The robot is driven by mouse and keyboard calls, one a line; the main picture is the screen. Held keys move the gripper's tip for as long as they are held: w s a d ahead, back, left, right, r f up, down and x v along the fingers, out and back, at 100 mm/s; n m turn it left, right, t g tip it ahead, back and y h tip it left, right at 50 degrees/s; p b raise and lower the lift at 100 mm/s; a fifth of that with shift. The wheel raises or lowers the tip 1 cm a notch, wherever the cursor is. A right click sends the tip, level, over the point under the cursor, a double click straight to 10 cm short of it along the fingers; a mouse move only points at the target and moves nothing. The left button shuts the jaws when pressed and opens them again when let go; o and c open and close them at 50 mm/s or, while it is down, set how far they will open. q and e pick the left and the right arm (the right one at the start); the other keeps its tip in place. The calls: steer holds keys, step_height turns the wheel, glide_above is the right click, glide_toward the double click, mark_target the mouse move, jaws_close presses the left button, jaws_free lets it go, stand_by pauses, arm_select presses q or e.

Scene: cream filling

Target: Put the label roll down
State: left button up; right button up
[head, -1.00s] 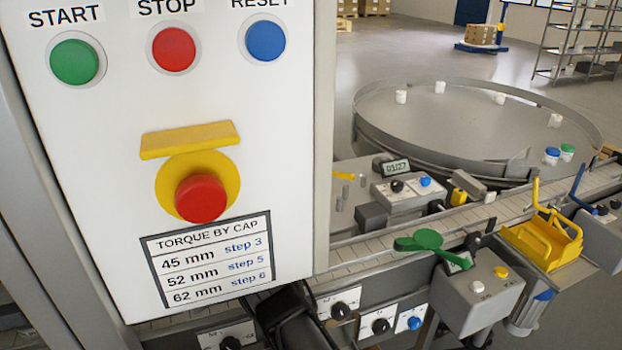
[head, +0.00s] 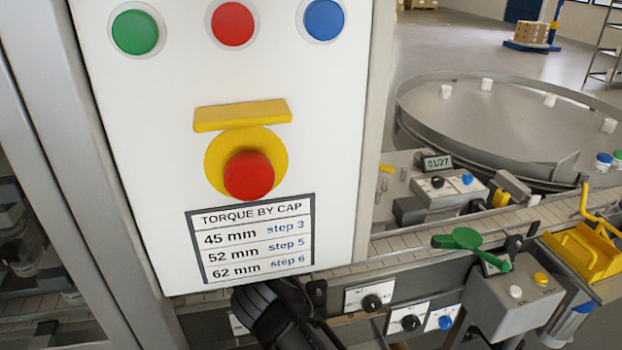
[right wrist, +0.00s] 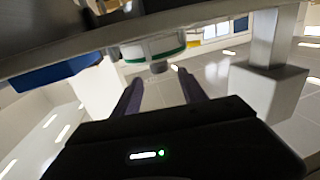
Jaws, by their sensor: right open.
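My right gripper (right wrist: 159,76) is open in the right wrist view, its two dark fingers apart with nothing visible between them. A white round part with a green band (right wrist: 152,48) is just beyond the fingertips; I cannot tell if it is the label roll. No label roll can be made out in the head view. A black arm link of mine (head: 275,312) shows at the bottom of the head view, below the control panel, and its gripper is hidden there. My left gripper is not in view.
A large white control panel (head: 140,190) with a red emergency button (head: 249,176) blocks much of the head view. A conveyor (head: 400,258) runs behind it to a round turntable (head: 500,125). A green lever (head: 458,239) and a yellow holder (head: 585,250) stand along the conveyor's front.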

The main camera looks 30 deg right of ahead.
steer(key=shift+w+a, duration=0.2)
steer(key=shift+a, duration=1.85)
steer(key=shift+d, duration=0.1)
